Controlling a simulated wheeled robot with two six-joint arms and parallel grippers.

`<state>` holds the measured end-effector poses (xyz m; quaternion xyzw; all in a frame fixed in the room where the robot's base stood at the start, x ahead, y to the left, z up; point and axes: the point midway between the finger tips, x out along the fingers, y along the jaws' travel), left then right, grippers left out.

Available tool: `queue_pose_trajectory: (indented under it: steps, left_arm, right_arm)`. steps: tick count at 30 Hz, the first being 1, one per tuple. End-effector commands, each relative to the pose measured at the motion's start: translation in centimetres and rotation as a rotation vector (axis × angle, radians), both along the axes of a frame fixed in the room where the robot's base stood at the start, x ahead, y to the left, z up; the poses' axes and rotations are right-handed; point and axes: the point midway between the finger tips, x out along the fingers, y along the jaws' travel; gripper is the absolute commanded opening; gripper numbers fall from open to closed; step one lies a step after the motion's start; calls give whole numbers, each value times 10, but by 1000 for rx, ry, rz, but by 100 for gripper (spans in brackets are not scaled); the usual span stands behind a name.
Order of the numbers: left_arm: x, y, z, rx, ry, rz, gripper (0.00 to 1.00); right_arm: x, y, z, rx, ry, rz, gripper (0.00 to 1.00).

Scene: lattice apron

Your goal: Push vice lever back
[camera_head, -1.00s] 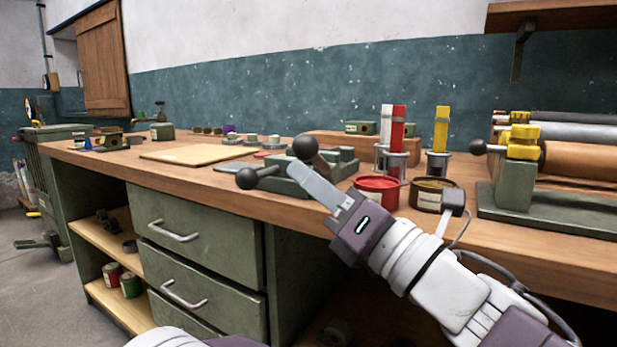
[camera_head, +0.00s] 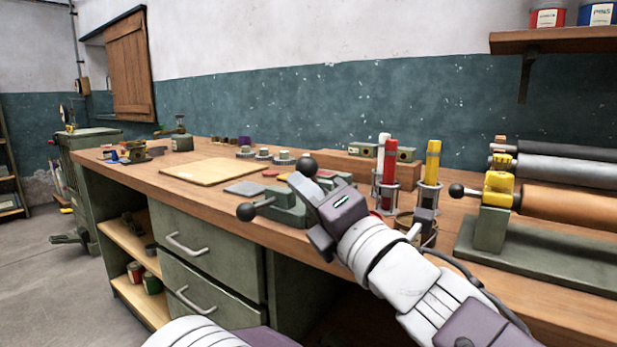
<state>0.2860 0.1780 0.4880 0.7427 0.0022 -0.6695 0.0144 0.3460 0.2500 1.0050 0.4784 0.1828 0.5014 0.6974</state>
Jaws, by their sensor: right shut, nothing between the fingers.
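The green vice (camera_head: 288,214) sits near the front edge of the workbench. One black ball knob (camera_head: 246,212) sticks out toward its left front; another (camera_head: 307,166) stands up behind it, its rod mostly hidden. Which belongs to the lever is not clear. My right gripper (camera_head: 297,183) is shut and empty, its fingertips over the vice and just below the upper knob in the picture. Whether it touches the knob or rod cannot be told. My gripper and arm hide the vice's right part. My left gripper is out of view.
Right of the vice stand holders with a red (camera_head: 390,165) and a yellow tool (camera_head: 432,163), and a tin (camera_head: 428,227). A roller machine (camera_head: 490,232) fills the bench's right. A board (camera_head: 212,171) lies left of the vice, with small parts behind.

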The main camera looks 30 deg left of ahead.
Motion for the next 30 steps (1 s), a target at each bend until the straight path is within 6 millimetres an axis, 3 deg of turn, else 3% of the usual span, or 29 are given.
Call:
queue_pose_trajectory:
  steps: [1, 15, 21, 30]
  left_arm:
    - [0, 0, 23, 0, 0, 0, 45]
    - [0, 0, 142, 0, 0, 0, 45]
    - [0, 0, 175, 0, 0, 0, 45]
    - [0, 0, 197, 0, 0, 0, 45]
  right_arm:
    - [3, 0, 16, 1, 42, 0, 0]
    - [37, -3, 43, 33, 475, -3, 0]
    - [51, -4, 43, 45, 619, -2, 0]
    - [63, -5, 41, 52, 676, 0, 0]
